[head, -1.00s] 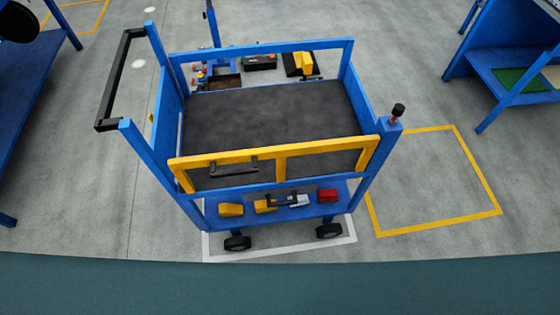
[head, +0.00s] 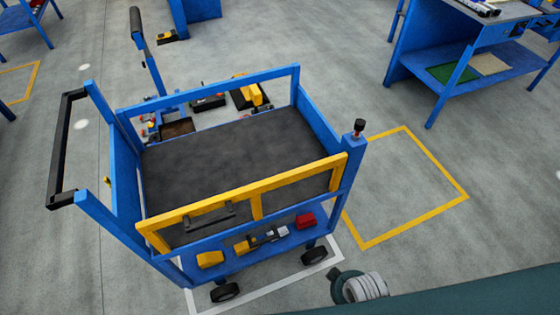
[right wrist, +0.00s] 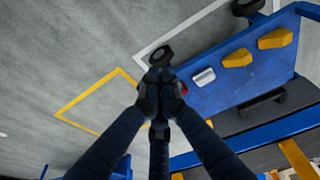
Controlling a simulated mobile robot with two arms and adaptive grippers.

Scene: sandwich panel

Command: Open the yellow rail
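The yellow rail (head: 256,205) runs along the near upper side of a blue cart (head: 225,80), raised above its dark top deck. Part of the rail shows in the right wrist view (right wrist: 298,158) at the lower right. My right gripper (right wrist: 160,82) has its dark fingers drawn together, with nothing visibly held. It appears over the floor beside the cart's lower shelf, apart from the rail. My left gripper is not in view.
A black-topped knob (head: 359,128) stands on the cart's right post. The lower shelf holds yellow blocks (head: 210,259) and a red block (head: 305,220). A black push handle (head: 62,150) juts out left. A blue workbench (head: 480,60) stands upper right. Floor inside the yellow outline (head: 430,215) is clear.

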